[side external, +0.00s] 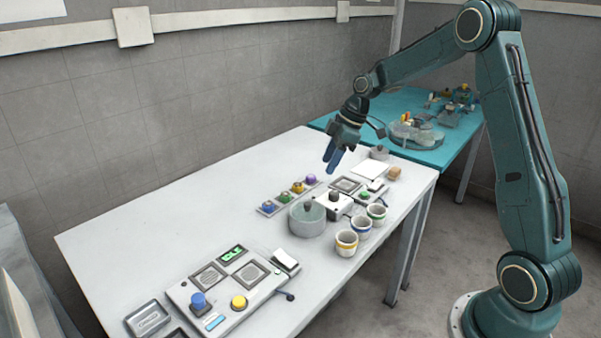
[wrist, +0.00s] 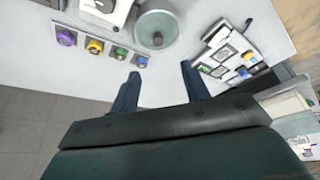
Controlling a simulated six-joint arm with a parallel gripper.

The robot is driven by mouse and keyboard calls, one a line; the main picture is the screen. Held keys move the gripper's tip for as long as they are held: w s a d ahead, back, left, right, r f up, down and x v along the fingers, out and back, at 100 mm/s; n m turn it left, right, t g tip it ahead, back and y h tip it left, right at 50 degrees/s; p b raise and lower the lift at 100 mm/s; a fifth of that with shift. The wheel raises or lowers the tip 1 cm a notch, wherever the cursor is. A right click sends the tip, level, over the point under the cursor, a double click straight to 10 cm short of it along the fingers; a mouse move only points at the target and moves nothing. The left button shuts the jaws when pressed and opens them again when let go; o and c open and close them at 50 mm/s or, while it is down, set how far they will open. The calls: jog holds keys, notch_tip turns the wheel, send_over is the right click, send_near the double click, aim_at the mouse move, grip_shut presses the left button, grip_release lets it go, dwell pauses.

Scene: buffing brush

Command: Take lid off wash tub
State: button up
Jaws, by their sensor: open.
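The wash tub (side external: 306,227) is a round grey-green tub on the white table. Its lid (side external: 308,211) sits on top, with a small dark knob in the middle. The tub also shows at the top of the wrist view (wrist: 172,24), with the knob (wrist: 157,39) near its lower side. My gripper (side external: 331,163) is above the table, higher than the tub and behind it in the side view. Its two blue fingers (wrist: 160,88) are apart with nothing between them. They are clear of the lid.
Several banded cups (side external: 346,243) stand close to the tub. A white box with a dark knob (side external: 334,197) is beside it. A row of coloured knobs (side external: 284,197) lies behind. A control panel (side external: 225,290) is nearer the camera. Bare table (side external: 160,235) lies left.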

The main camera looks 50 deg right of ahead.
jog(key=shift+w+f, duration=0.1)
jog(key=shift+f, duration=0.05)
send_over(308, 203)
jog(key=s+d, duration=0.2)
jog(key=shift+a+f, duration=0.2)
jog(key=shift+f, duration=3.75)
jog(key=shift+f, duration=0.1)
jog(key=shift+x, duration=2.45)
jog(key=shift+w, duration=0.15)
jog(key=shift+c, duration=0.3)
grip_shut()
